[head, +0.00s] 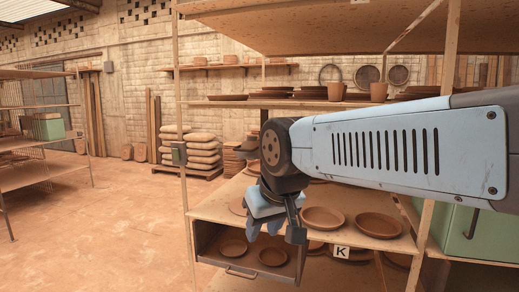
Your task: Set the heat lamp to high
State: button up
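I cannot make out a heat lamp by its shape. A small dark green box (179,154) is fixed to the front left post of the near rack; it may be a control, but its markings and setting are too small to read. My gripper (274,230) hangs in front of the rack, to the right of and lower than the box, clear of it. Light blue and dark parts show at its end, above an open drawer. I cannot tell whether its fingers are apart or hold anything.
The open drawer (241,271) holds brown dishes. More dishes (323,218) stand on the shelf (206,207) right of my gripper. A green cabinet (480,234) is at right. Stacked sacks (202,158) stand behind the rack. The floor (100,240) at left is clear.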

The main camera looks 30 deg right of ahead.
aim_at(254, 145)
jog(key=z, duration=0.35)
jog(key=i, duration=0.8)
jog(key=z, duration=0.35)
jog(key=k, duration=0.85)
jog(key=z, duration=0.2)
jog(key=i, duration=0.9)
jog(key=u, duration=0.05)
